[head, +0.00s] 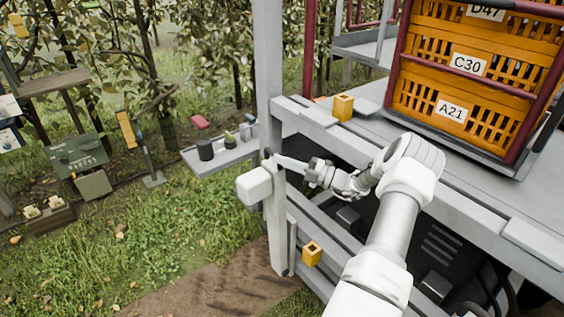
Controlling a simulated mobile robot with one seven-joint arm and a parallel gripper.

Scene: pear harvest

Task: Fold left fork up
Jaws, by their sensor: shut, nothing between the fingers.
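My gripper (283,162) reaches left from my white arm and is shut, with nothing seen between its fingers. Its tip is at the upper end of a pale grey upright bar (276,225), which looks like the left fork, though I cannot be sure. A white block (254,187) sticks out to the left near the top of this bar. The bar stands about upright beside the machine's frame, its lower end near the brown soil. I cannot tell whether my fingertips touch the bar or only overlap it in the picture.
Stacked orange crates (430,85) stand on the grey platform (365,95) at the upper right. A tall grey post (268,60) rises behind my gripper. A small grey shelf (215,160) with tools is to the left. Grass (180,215) lies open at the lower left.

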